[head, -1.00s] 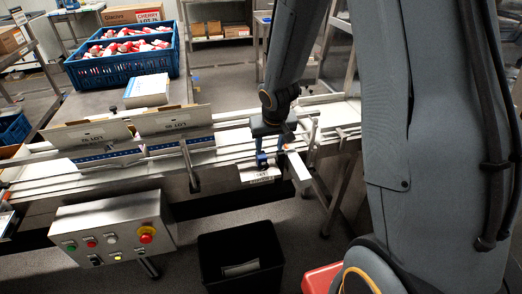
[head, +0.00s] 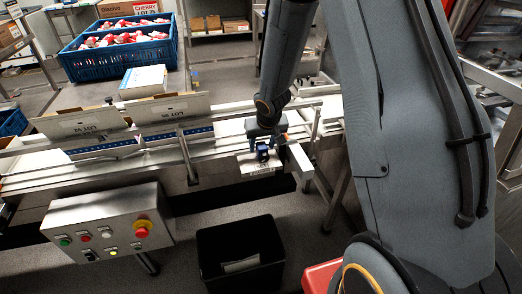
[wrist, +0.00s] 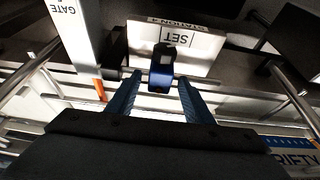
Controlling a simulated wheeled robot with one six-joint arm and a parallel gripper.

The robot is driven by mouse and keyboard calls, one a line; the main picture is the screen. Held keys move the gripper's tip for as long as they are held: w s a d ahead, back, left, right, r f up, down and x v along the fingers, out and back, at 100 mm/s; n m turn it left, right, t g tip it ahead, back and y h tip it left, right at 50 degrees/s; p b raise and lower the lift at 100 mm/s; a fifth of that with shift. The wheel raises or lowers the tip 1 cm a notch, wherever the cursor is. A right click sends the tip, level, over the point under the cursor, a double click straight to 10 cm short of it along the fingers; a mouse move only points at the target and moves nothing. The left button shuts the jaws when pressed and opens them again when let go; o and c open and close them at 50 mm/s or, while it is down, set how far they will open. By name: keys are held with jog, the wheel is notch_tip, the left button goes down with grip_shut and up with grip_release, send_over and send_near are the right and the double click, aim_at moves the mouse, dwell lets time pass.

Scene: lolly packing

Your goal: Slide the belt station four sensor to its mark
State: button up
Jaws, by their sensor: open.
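The station four sensor (wrist: 161,72), a small dark block with a blue body, sits on a thin metal rail (wrist: 215,82) in the wrist view. It also shows in the head view (head: 262,152) under my gripper. My gripper (wrist: 157,90) is open, its two blue fingers on either side of the sensor with visible gaps. In the head view my gripper (head: 263,143) is at the belt's front edge. A white plate (wrist: 200,45) marked SET and STATION lies just beyond the sensor, which overlaps part of it. The plate shows in the head view (head: 260,168).
A white GATE bar (wrist: 75,40) stands left in the wrist view. The conveyor (head: 225,150) carries open cartons (head: 170,107). A control box (head: 105,228) with buttons and a black bin (head: 240,255) are in front. A blue crate (head: 120,62) holds wrapped lollies.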

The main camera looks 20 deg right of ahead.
jog(key=shift+w+f, duration=0.25)
jog(key=shift+f, duration=0.3)
grip_shut()
jog(key=shift+a+b, duration=0.8)
jog(key=shift+b, duration=0.15)
grip_release()
jog(key=shift+r, duration=0.1)
jog(key=p+v, duration=0.5)
jog(key=v, duration=0.2)
jog(key=shift+s+r+p, duration=0.25)
jog(key=shift+r+p, duration=0.05)
